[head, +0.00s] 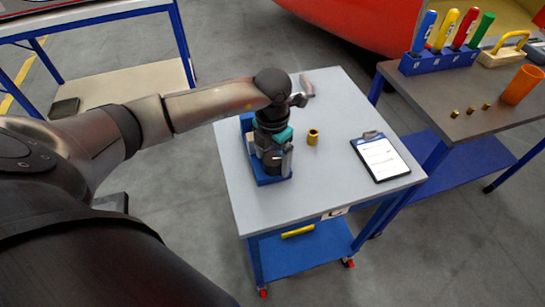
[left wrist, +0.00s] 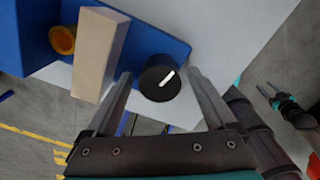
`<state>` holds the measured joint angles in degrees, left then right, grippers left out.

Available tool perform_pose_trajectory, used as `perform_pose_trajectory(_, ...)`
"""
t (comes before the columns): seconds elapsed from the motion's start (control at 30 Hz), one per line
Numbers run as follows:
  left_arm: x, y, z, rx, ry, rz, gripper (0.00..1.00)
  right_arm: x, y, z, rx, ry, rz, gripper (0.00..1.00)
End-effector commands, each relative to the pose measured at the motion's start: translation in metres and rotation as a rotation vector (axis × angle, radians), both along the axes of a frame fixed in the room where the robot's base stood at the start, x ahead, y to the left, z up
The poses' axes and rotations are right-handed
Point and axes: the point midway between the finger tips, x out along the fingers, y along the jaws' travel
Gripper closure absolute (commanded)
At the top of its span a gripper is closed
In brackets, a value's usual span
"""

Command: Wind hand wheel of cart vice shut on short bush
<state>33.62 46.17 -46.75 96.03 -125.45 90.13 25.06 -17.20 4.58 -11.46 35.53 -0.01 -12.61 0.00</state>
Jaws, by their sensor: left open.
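The cart vice has a blue base (head: 273,181) and stands at the left of the grey cart top, mostly hidden under my left arm in the head view. The left wrist view shows its beige jaw block (left wrist: 100,52) and its round black hand wheel (left wrist: 159,83) with a white mark. A brass bush (left wrist: 62,40) sits beside the jaw block; whether it is clamped I cannot tell. My left gripper (left wrist: 160,76) is open, its fingers on either side of the hand wheel, contact unclear. My right gripper (left wrist: 267,90) seems to show small at the right, its jaws unclear.
Another brass bush (head: 313,137) stands on the cart top (head: 330,190), right of the vice. A clipboard (head: 381,157) lies further right. A side bench holds colored-handled tools in a blue block (head: 438,62), small brass pieces (head: 470,110) and an orange cup (head: 521,85).

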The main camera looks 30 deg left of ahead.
Motion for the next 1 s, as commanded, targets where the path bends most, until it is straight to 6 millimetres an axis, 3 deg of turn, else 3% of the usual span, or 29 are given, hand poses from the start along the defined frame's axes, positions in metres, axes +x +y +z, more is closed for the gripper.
perform_pose_trajectory(0.07,-0.0001,-0.0001,0.0001,0.000,0.000,0.000,0.11,0.0000,-0.0001,0.0000,0.000,0.000,0.000,0.50)
perform_pose_trajectory(0.8,0.0001,0.0001,0.0009,0.000,0.000,0.001,0.94,0.0002,-0.0003,0.0000,0.000,0.000,0.000,0.50)
perform_pose_trajectory(1.0,0.0002,0.0001,0.0009,0.000,0.000,-0.008,0.96,0.0002,-0.0003,-0.0006,0.000,0.000,0.000,0.50)
